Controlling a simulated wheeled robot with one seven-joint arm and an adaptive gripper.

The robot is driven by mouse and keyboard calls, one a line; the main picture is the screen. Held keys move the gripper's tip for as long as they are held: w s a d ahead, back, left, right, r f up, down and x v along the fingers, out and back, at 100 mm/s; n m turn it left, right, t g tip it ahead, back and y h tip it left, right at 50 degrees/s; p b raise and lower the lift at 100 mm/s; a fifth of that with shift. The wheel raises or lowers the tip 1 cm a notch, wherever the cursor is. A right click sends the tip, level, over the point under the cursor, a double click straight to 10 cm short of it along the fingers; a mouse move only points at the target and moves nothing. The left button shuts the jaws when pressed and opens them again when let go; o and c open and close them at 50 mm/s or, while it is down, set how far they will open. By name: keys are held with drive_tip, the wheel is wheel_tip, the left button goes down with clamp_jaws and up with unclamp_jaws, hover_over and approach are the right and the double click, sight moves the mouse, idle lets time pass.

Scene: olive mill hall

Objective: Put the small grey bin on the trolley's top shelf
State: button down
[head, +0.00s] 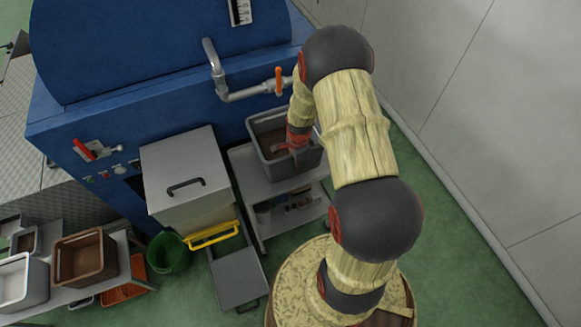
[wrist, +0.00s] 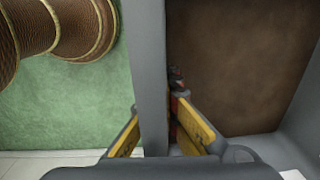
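The small grey bin (head: 258,149) has a brown inside. It is at the trolley's top shelf (head: 243,176), toward its back; I cannot tell if its base rests fully on the shelf. My gripper (head: 297,140) is at the bin's right side. In the wrist view, the bin's grey wall (wrist: 151,60) runs between the two yellow-padded fingers of my gripper (wrist: 154,108). One finger is outside the bin and the other inside, both close against the wall, so it appears shut on the rim. The bin's brown inside fills the right of this view.
The trolley's lower shelf (head: 262,228) holds small items. A blue machine (head: 140,100) with a pipe and orange-handled valve stands behind. Left are a grey lidded box (head: 185,165), a green bucket (head: 168,252) and a brown crate (head: 83,258). A pale wall (head: 480,120) stands right.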

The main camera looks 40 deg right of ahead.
drive_tip(key=shift+w+d+f, duration=0.3)
drive_tip(key=shift+d+f, duration=0.4)
drive_tip(key=shift+w+d+f, duration=0.1)
drive_tip(key=shift+f, duration=1.6)
drive_tip(key=c, duration=2.5)
unclamp_jaws()
drive_tip(key=shift+s+f, duration=0.15)
drive_tip(key=shift+s, duration=0.05)
drive_tip(key=shift+c, duration=0.2)
drive_tip(key=o, duration=0.5)
